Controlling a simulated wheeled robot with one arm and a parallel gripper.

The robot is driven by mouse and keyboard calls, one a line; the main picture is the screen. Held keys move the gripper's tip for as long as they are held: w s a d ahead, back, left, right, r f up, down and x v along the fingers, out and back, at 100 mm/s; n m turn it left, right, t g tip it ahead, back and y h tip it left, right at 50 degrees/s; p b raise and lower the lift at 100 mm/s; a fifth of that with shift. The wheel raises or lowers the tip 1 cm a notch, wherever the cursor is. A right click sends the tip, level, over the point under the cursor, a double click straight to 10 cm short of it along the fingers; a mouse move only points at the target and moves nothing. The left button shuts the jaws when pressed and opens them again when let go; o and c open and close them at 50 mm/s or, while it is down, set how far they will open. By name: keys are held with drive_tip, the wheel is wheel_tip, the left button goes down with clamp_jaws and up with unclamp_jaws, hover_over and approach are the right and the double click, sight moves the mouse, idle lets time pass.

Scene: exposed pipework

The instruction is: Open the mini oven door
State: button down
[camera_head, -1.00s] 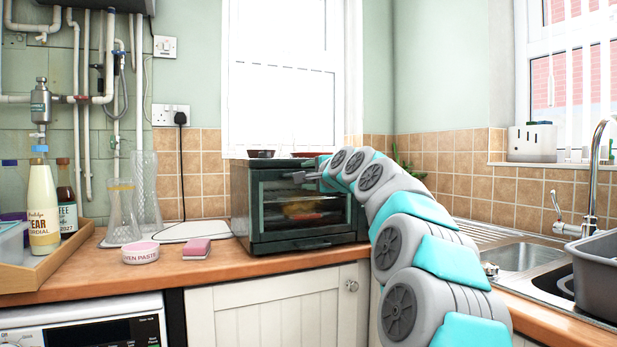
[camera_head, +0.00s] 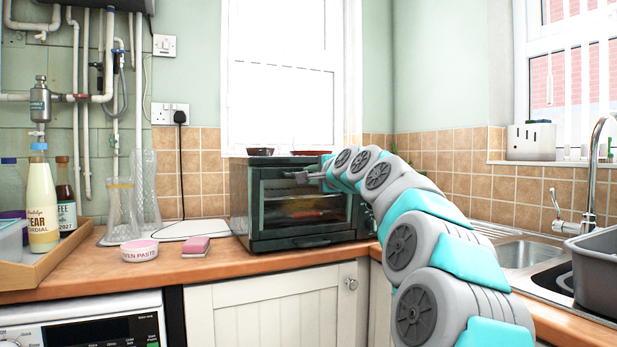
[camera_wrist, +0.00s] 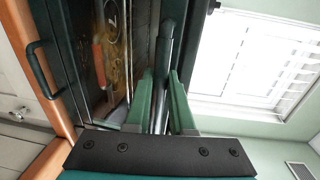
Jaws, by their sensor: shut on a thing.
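The mini oven (camera_head: 300,205) is a dark green box on the counter, left of the corner, with a glass door (camera_head: 303,203) on its front that looks closed. Orange and yellow shapes show behind the glass. My gripper (camera_head: 305,177) is at the upper part of the door. In the wrist view, my gripper's green fingers (camera_wrist: 160,75) are shut on the dark door handle (camera_wrist: 166,50), which runs between them. The door glass (camera_wrist: 115,40) fills the area to the left. The fingers partly hide the handle.
A lower handle (camera_wrist: 38,70) sits at the oven's base. Small dishes (camera_head: 260,152) rest on the oven top. A pink sponge (camera_head: 196,246) and round paste tin (camera_head: 139,250) lie to the left. The sink (camera_head: 525,252) is right; counter before the oven is narrow.

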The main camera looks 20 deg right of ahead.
drive_tip(key=s+f+b, duration=0.2)
drive_tip(key=s+f, duration=0.2)
drive_tip(key=s, duration=0.2)
drive_tip(key=shift+s, duration=0.3)
idle(0.6)
drive_tip(key=shift+c, duration=0.8)
unclamp_jaws()
drive_tip(key=shift+d+r, duration=0.1)
drive_tip(key=shift+r, duration=0.1)
drive_tip(key=shift+s, duration=0.1)
drive_tip(key=s, duration=1)
drive_tip(key=shift+d+b, duration=0.2)
drive_tip(key=shift+b, duration=0.25)
idle(0.6)
